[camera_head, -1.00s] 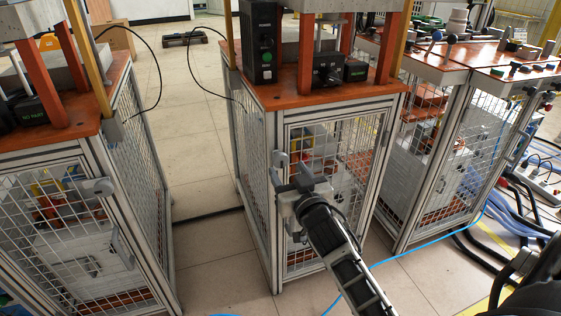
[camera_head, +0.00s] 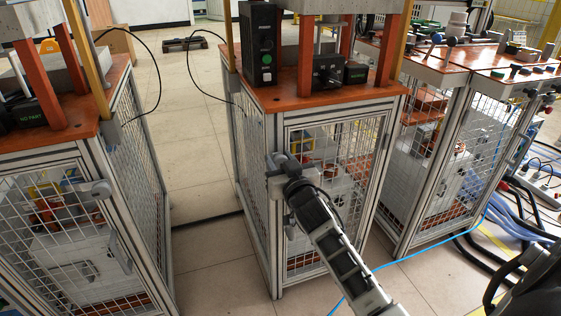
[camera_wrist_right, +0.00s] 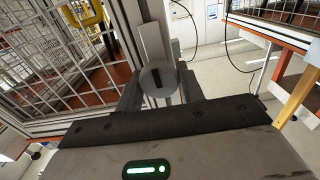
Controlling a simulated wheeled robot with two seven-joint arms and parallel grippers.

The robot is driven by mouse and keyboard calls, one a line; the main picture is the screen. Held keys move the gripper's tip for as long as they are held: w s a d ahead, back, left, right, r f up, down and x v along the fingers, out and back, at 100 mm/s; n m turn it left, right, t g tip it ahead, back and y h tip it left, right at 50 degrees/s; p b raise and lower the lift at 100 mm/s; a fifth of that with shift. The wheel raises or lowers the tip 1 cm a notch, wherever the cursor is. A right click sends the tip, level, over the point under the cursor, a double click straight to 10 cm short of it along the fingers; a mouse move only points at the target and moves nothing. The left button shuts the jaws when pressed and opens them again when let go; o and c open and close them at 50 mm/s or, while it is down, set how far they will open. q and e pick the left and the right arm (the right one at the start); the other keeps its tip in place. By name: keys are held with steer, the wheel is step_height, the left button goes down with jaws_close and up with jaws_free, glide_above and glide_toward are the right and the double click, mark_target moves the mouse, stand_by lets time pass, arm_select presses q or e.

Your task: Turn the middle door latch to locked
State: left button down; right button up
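The middle door latch (camera_head: 277,160) is a grey piece on the upper left of the middle cabinet's mesh door frame. My right gripper (camera_head: 281,166) is up against it and hides part of it in the head view. In the right wrist view the latch shows a round grey face (camera_wrist_right: 159,76) with a dark slot, and a grey upright piece stands behind it. The fingers of my right gripper (camera_wrist_right: 160,92) stand apart on either side of the round face. I cannot tell whether they touch it. My left gripper is not in view.
A clear floor aisle (camera_head: 200,120) separates the left and middle cabinets. Another mesh cabinet (camera_head: 440,170) stands at the right. A blue cable (camera_head: 420,254) lies on the floor.

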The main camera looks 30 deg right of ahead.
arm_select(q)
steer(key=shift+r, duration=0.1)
